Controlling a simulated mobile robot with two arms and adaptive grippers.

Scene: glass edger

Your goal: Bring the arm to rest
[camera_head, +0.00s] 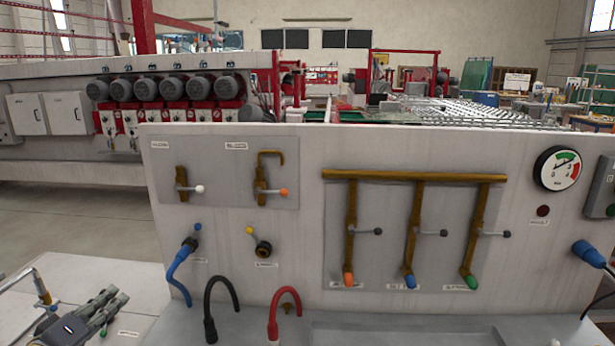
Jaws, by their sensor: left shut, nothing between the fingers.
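My left gripper (113,298) shows at the lower left corner, its fingers pointing up and to the right. It is shut and empty. It is over or near a white surface (120,275), left of the grey panel; I cannot tell its exact height above that surface. My right gripper is not in view.
A bent metal pipe (38,283) is beside my left gripper.

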